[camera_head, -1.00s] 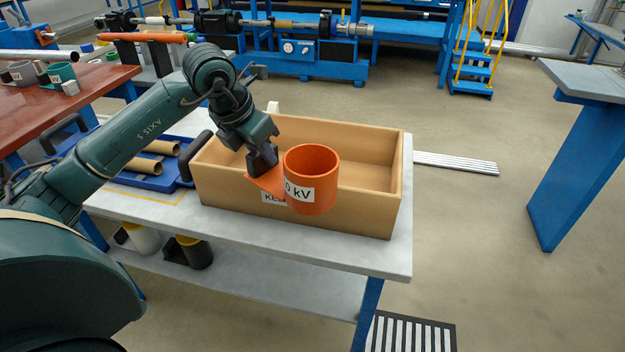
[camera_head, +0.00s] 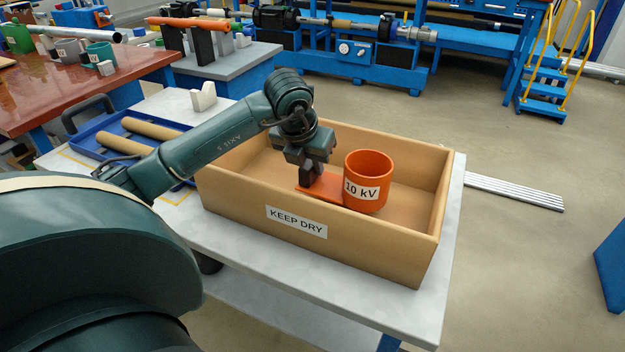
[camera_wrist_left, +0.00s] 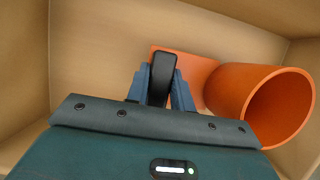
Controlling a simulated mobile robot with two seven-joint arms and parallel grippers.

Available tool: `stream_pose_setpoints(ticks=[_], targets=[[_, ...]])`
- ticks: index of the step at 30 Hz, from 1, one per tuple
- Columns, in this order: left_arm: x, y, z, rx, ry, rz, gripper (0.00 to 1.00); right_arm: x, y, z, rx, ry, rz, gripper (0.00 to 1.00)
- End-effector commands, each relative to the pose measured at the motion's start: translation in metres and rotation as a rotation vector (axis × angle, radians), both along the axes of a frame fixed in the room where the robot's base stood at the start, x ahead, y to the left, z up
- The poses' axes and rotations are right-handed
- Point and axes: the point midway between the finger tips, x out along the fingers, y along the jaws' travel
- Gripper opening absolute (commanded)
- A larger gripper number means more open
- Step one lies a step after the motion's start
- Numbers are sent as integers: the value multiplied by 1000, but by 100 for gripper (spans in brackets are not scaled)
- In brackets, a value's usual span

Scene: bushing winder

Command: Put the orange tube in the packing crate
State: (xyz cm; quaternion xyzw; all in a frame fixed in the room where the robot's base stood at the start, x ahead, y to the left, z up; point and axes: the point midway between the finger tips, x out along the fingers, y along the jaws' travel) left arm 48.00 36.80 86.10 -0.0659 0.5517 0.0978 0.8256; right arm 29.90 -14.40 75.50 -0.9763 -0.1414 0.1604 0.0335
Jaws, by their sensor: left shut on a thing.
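The orange tube (camera_head: 367,182) is a short upright cup-like cylinder with a "10 kV" label and a flat orange tab on its left side. The tube is inside the outline of the packing crate (camera_head: 300,240), an open tan box marked "KEEP DRY". In the left wrist view the tube (camera_wrist_left: 262,103) is at the right of the fingers (camera_wrist_left: 162,82), with crate walls around. I cannot tell whether the tube touches the crate floor. My right gripper is not in view.
The crate stands on a light grey table (camera_head: 390,315). A blue tray (camera_head: 95,137) with brown tubes lies at its left, and a small white block (camera_head: 203,97) stands behind. A red-brown table (camera_head: 40,95) is at the far left. The crate's right part is empty.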

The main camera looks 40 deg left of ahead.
Motion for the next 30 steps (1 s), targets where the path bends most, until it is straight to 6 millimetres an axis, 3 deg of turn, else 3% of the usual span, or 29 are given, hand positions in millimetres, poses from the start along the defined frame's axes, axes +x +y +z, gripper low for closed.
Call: stream_pose_setpoints(ticks=[9,19,20,27,30], targets=[[-1,0,-38,-1,2,0,0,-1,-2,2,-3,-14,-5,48],[0,0,-41,0,-1,-1,0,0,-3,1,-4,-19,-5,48],[0,0,-40,0,-1,-1,26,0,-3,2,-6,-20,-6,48],[0,0,-39,0,0,-1,45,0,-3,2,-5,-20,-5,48],[0,0,-39,0,0,-1,45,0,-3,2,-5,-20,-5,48]])
